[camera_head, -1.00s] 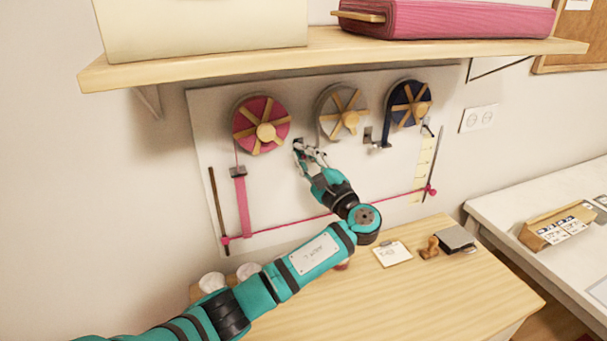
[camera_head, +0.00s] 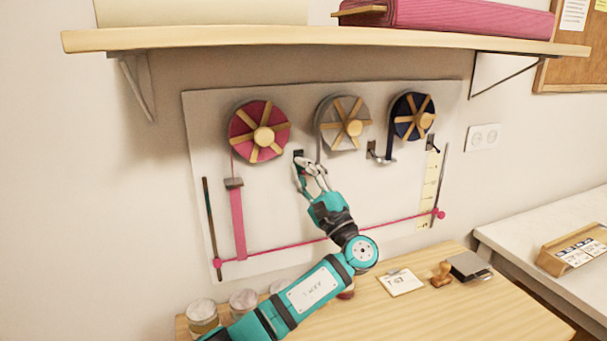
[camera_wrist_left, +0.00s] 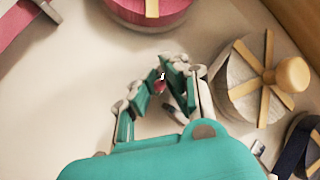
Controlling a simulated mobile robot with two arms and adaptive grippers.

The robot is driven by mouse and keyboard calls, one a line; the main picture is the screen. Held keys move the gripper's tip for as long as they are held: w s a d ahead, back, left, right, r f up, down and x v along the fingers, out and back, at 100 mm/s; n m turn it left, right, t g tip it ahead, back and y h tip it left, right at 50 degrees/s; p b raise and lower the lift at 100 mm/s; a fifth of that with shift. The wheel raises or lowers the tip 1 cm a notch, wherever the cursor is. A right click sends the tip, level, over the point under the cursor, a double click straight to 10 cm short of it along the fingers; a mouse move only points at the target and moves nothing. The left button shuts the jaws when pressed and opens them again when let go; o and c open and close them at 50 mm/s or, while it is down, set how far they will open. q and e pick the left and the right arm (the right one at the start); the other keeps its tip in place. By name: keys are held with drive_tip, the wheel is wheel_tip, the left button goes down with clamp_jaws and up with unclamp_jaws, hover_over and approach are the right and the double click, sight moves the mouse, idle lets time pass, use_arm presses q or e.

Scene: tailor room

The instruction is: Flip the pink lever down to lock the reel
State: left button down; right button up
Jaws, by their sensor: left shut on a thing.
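The pink reel (camera_head: 240,122) hangs at the left of the white wall board, with a pink ribbon (camera_head: 238,225) below it. My left gripper (camera_head: 304,166) is just right of and below this reel, at a small dark lever mount (camera_head: 298,154). In the left wrist view the fingers (camera_wrist_left: 160,84) are closed around a small pink tip, the pink lever (camera_wrist_left: 159,86). The fingers hide most of the lever, so its exact angle cannot be told. My right gripper is not in view.
A grey reel (camera_head: 328,112) and a navy reel (camera_head: 399,107) are to the right, with a dark lever (camera_head: 433,145) near the navy one. A wooden shelf (camera_head: 300,40) overhangs the board. The wooden table (camera_head: 450,310) below holds jars, a card and a stamp.

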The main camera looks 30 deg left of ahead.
use_arm(q)
drive_tip(key=c, duration=1.7)
unclamp_jaws()
drive_tip(key=v, duration=1.2)
